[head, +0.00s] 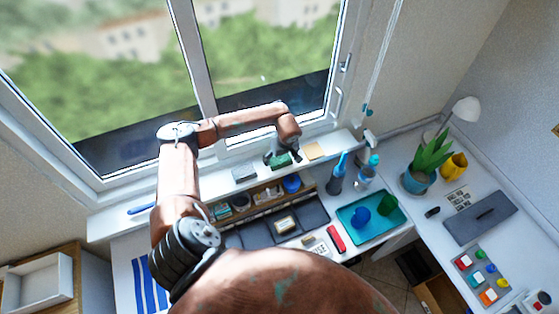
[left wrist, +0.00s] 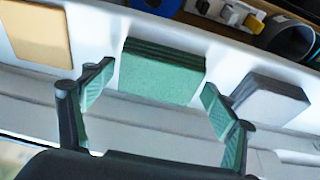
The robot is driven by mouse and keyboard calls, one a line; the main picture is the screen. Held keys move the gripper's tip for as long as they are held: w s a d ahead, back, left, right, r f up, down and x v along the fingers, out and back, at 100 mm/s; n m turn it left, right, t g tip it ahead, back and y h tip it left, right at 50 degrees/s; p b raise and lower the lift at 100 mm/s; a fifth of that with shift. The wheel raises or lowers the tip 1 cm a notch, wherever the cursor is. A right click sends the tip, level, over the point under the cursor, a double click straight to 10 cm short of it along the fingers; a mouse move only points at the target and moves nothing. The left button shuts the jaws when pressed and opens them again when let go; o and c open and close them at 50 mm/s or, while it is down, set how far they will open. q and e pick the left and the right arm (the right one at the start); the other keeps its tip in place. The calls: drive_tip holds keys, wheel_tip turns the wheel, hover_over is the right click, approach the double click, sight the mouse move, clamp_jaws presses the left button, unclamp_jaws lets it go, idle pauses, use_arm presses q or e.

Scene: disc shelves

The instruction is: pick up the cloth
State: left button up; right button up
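A green folded cloth (left wrist: 160,72), stacked in layers, lies on the white windowsill. In the left wrist view it sits ahead of and between the two fingers of my left gripper (left wrist: 158,112). The fingers are wide open with bare sill between them, and neither touches the cloth. In the head view my left arm reaches over the sill, and its gripper (head: 281,157) is over the green cloth, partly hiding it. My right gripper is not in view.
On the sill, a tan flat piece (left wrist: 44,38) and a grey folded stack (left wrist: 270,101) flank the green cloth. The window (head: 270,60) stands close behind. Below are an organizer shelf, a teal tray (head: 352,232) with cups, and bottles (head: 337,181) to the right.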

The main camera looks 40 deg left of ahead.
use_arm(q)
drive_tip(key=c, duration=0.7)
drive_tip(key=shift+c, duration=0.2)
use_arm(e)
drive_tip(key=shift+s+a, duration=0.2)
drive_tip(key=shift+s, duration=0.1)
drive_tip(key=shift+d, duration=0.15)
use_arm(q)
drive_tip(key=shift+w+r+b, duration=0.1)
drive_tip(key=shift+r+b, duration=0.3)
drive_tip(key=shift+r, duration=0.15)
drive_tip(key=s+d+r+b, duration=0.4)
drive_tip(key=s+d+r, duration=0.3)
drive_tip(key=d+r, duration=0.5)
drive_tip(key=shift+s, duration=0.25)
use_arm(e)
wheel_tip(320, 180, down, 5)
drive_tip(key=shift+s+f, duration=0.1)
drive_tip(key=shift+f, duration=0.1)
